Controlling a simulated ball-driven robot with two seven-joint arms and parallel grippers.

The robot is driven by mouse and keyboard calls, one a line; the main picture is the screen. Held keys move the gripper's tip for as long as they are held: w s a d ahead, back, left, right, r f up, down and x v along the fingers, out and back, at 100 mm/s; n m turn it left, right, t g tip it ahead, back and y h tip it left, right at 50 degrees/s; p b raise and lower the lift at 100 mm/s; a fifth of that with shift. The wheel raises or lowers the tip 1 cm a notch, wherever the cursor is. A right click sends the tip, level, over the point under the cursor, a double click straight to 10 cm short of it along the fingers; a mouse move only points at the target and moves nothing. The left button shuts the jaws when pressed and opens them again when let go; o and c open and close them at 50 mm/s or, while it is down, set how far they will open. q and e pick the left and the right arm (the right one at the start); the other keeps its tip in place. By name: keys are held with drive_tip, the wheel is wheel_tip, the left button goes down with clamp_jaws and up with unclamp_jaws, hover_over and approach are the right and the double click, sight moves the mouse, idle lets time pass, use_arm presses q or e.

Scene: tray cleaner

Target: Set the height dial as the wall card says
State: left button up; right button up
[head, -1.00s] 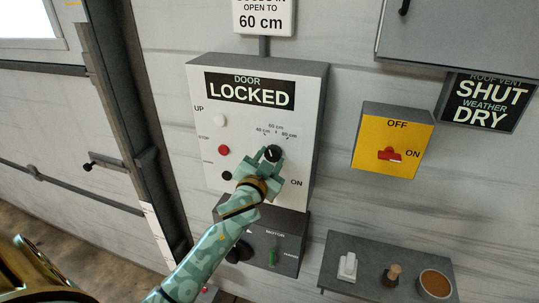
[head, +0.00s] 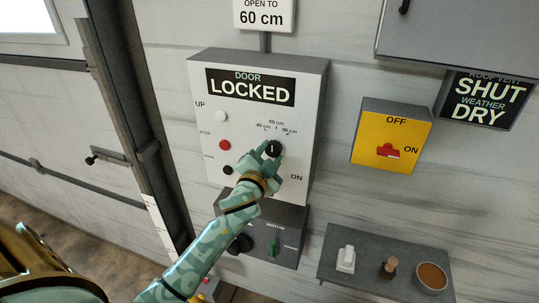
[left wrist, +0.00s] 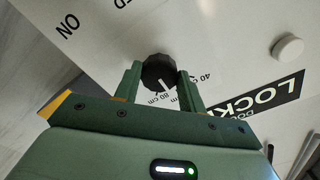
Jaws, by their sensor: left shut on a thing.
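The height dial (head: 273,148) is a black ribbed knob on the white door panel, with marks for 40, 60 and 80 cm around it. My left gripper (head: 268,157) is shut on it. In the left wrist view the dial (left wrist: 158,70) sits between the two green fingers (left wrist: 160,82). Its white pointer line points down the picture, between the 80 cm label and a label partly hidden by the gripper. In the head view the pointer looks roughly upright, towards 60 cm. The wall card (head: 263,15) above reads "OPEN TO 60 cm".
The panel carries a LOCKED sign (head: 250,88), a white button (head: 222,116), a red one (head: 225,145) and a black one (head: 228,170). A motor box (head: 285,245) is below. A yellow switch box (head: 391,137) and a small shelf (head: 375,284) are at right.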

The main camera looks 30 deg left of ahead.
use_arm(q)
drive_tip(key=o, duration=1)
drive_tip(key=b+v, duration=0.3)
drive_tip(key=v, duration=1.3)
drive_tip(key=shift+s, duration=0.15)
